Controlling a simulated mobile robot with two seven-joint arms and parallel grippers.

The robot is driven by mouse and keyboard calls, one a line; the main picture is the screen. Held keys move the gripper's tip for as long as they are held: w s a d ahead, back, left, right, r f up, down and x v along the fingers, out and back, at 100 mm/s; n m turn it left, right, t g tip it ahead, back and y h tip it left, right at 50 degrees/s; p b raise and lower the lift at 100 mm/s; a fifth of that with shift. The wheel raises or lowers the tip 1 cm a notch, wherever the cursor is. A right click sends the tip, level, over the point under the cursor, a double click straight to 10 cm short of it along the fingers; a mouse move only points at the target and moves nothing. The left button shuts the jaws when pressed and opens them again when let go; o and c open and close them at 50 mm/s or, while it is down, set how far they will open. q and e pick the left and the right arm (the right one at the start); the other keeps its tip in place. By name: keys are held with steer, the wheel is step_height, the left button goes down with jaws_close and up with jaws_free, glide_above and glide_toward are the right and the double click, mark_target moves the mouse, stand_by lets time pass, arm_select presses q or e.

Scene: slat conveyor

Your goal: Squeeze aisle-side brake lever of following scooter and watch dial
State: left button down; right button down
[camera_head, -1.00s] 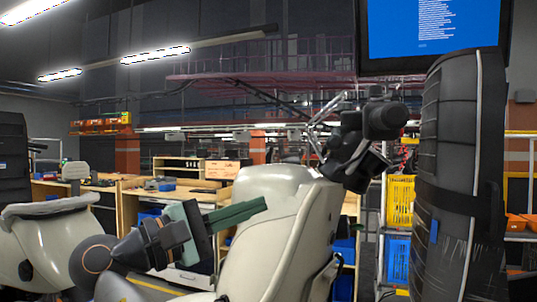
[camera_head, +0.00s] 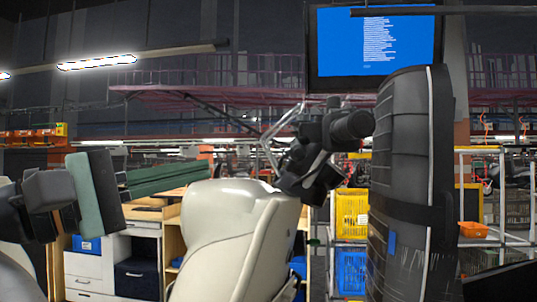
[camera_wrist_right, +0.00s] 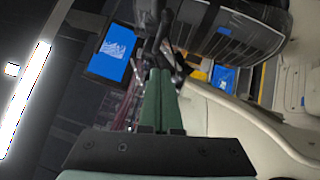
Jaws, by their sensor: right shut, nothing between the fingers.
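The cream scooter body (camera_head: 225,235) stands in the middle of the head view, and it fills the right of the right wrist view (camera_wrist_right: 230,125). Black handlebar parts with a grip (camera_head: 350,124) and thin bright lever-like bars (camera_head: 272,130) sit above it. The handlebar shows small and dark in the wrist view (camera_wrist_right: 163,40). I cannot make out a dial or tell which lever is aisle-side. My right gripper (camera_head: 205,172) has long green fingers, shut and empty, pointing right, left of the handlebar in the picture; in the wrist view (camera_wrist_right: 158,75) they point towards the handlebar. My left gripper is not in view.
A tall black tyre-like column (camera_head: 405,190) stands right of the handlebar. A screen with blue display (camera_head: 375,42) hangs above. Yellow (camera_head: 352,213) and blue (camera_head: 351,270) crates are on a rack behind. Wooden benches with drawers (camera_head: 90,272) stand behind at left.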

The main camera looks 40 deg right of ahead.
arm_select(q)
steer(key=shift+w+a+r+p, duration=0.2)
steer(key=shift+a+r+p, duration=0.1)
steer(key=shift+p, duration=0.05)
arm_select(e)
steer(key=s+d+r, duration=0.2)
steer(key=s+d, duration=0.1)
steer(key=d, duration=0.7)
steer(key=shift+d+r, duration=0.15)
steer(key=shift+s+d, duration=0.1)
steer(key=shift+s, duration=0.05)
